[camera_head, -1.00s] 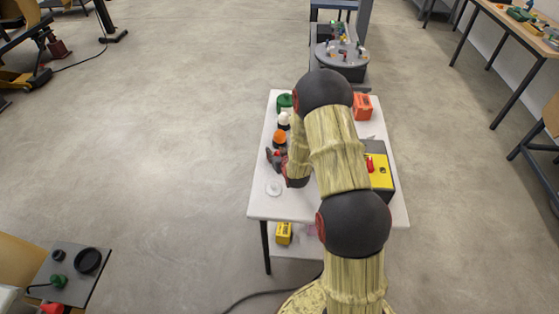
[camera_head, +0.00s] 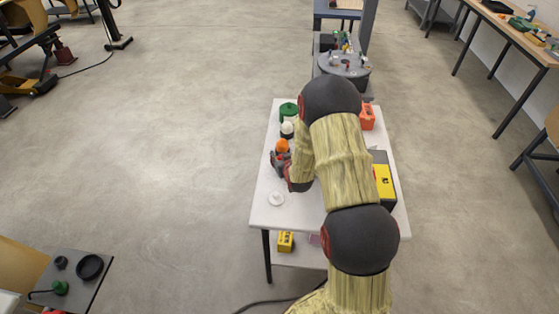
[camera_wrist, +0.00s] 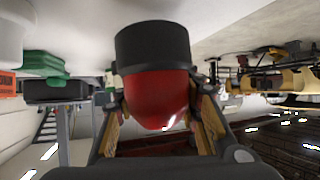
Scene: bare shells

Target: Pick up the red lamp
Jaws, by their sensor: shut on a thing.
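The red lamp (camera_wrist: 158,97) has a red dome and a black round base (camera_wrist: 153,47). It fills the middle of the wrist view, base toward the top of the picture. My gripper (camera_wrist: 160,112) is shut on the red dome, one finger on each side. In the head view my gripper (camera_head: 279,161) is at the left part of the white table (camera_head: 262,212), just in front of the orange lamp (camera_head: 282,146).
Behind the orange lamp stand a white lamp (camera_head: 287,129) and a green object (camera_head: 289,110). A clear round disc (camera_head: 276,199) lies in front. A yellow box (camera_head: 384,181) and an orange box (camera_head: 367,117) are on the right. The table's front left is mostly clear.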

